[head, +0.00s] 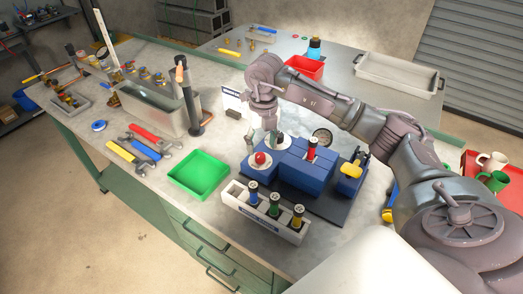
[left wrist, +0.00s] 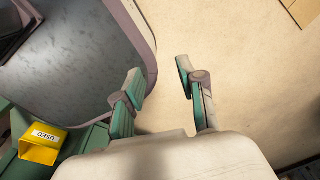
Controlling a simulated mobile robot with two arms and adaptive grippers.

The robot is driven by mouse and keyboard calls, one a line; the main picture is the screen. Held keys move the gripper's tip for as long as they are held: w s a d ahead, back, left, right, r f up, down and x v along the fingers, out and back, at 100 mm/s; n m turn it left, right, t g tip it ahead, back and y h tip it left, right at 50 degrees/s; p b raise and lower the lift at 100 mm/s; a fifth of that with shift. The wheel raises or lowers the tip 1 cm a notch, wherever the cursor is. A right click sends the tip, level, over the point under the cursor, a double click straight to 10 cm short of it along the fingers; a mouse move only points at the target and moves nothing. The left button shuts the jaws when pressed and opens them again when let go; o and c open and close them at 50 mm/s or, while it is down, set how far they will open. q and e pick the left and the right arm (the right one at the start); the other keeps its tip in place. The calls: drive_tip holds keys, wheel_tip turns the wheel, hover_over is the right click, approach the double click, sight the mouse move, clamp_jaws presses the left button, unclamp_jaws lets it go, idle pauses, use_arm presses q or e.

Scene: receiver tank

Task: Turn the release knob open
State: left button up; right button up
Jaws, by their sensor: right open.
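A blue receiver tank unit (head: 298,178) stands on a dark mat on the bench. On its left block is a red round knob (head: 260,158) on a pale disc; a yellow handle (head: 351,170) sits at its right end. I cannot tell for sure which is the release knob. My right gripper (head: 263,140) is open, pointing down just above and behind the red knob, with no clear contact. It partly hides the back of the unit. My left gripper (left wrist: 160,75) is open and empty in the left wrist view, above the floor, away from the unit.
A white rack (head: 262,222) with several coloured cylinders stands in front of the unit. A green tray (head: 200,175) lies to its left. A pressure gauge (head: 322,137) is behind it. A yellow "USED" bin (left wrist: 42,138) shows in the left wrist view.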

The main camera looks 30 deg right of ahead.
sight(261, 156)
drive_tip(key=shift+a+f, duration=0.1)
drive_tip(key=shift+f, duration=1.95)
clamp_jaws()
